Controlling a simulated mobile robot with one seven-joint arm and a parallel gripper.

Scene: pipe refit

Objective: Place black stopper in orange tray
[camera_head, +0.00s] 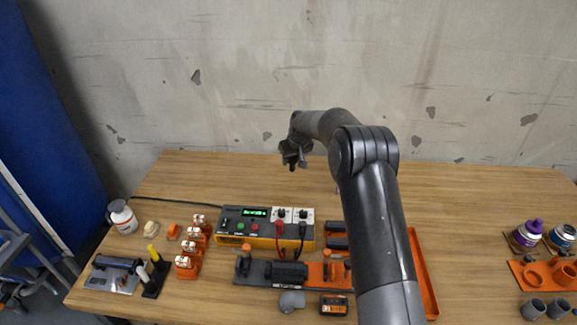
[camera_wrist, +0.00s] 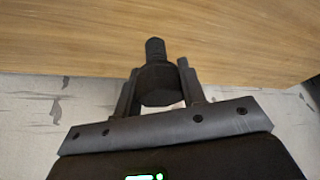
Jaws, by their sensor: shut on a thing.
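My gripper (camera_head: 293,155) is shut on the black stopper (camera_wrist: 157,78), a dark stepped cylinder with a narrow end pointing away from the wrist. The wrist view shows a finger on each side of its wide part. In the head view my gripper is raised above the back part of the table, and the stopper is too small and dark there to tell apart well. The orange tray (camera_head: 425,275) lies to the right of my arm. My arm hides most of it, and only its right rim shows.
A yellow test box (camera_head: 265,228) with red and black leads stands mid-table. A black and orange fixture (camera_head: 290,272) lies in front of it. Orange clamps (camera_head: 190,248) stand at left. Bottles and an orange holder (camera_head: 545,275) are at far right. The table's back strip is clear.

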